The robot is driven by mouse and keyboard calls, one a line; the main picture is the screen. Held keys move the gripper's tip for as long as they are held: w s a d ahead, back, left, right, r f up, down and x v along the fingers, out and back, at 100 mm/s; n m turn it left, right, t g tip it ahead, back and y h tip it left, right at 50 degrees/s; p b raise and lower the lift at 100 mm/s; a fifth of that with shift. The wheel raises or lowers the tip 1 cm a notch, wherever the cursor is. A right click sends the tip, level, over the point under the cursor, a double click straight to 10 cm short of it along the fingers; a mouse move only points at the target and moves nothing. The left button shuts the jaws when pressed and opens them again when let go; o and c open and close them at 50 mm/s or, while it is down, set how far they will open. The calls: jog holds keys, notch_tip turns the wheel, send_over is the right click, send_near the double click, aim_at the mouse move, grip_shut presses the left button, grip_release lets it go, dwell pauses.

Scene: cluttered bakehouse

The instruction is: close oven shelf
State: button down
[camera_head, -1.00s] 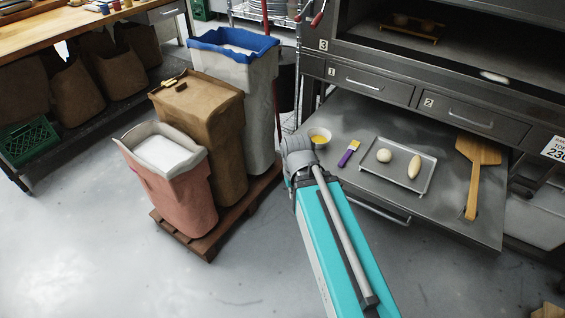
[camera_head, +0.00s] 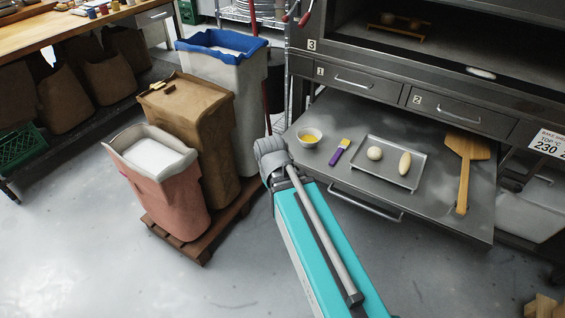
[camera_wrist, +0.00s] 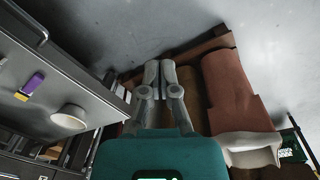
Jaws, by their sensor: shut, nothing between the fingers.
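The oven shelf (camera_head: 420,190) is pulled out below the oven's drawers, with a bar handle (camera_head: 366,203) on its front face. It also shows at the left in the wrist view (camera_wrist: 98,88), its handle (camera_wrist: 30,22) at the top left. On it are a bowl (camera_head: 309,138), a purple-handled brush (camera_head: 340,151), a small tray (camera_head: 409,183) with two dough pieces, and a wooden peel (camera_head: 464,170). My gripper (camera_wrist: 160,66) is shut and empty, to the right of the shelf in the wrist view.
Three ingredient sacks, red (camera_head: 168,188), brown (camera_head: 196,130) and grey (camera_head: 226,84), stand on a wooden pallet (camera_head: 186,246) left of my arm. A workbench (camera_head: 70,32) is at the far left. The floor before the shelf is clear.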

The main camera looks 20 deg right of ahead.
jog(key=w+f+n+t+h+b, duration=0.2)
jog(key=w+n+b, duration=0.3)
jog(key=w+n, duration=0.4)
jog(key=w+d+f+n+t+h+b, duration=0.1)
jog(key=w+f+n+t+h+b, duration=0.2)
jog(key=w+n, duration=0.6)
jog(key=f+n+h+b, duration=0.1)
jog(key=n+b, duration=0.1)
jog(key=n, duration=0.4)
jog(key=shift+d+t+b, duration=0.2)
jog(key=shift+t+b, duration=0.1)
jog(key=shift+b, duration=0.05)
jog(key=shift+r, duration=0.1)
jog(key=shift+d, duration=0.1)
jog(key=w+d+r+b+x, duration=0.1)
jog(key=r+b+x, duration=0.1)
jog(key=b+x, duration=0.5)
jog(key=shift+d+x, duration=0.2)
jog(key=shift+x, duration=2.9)
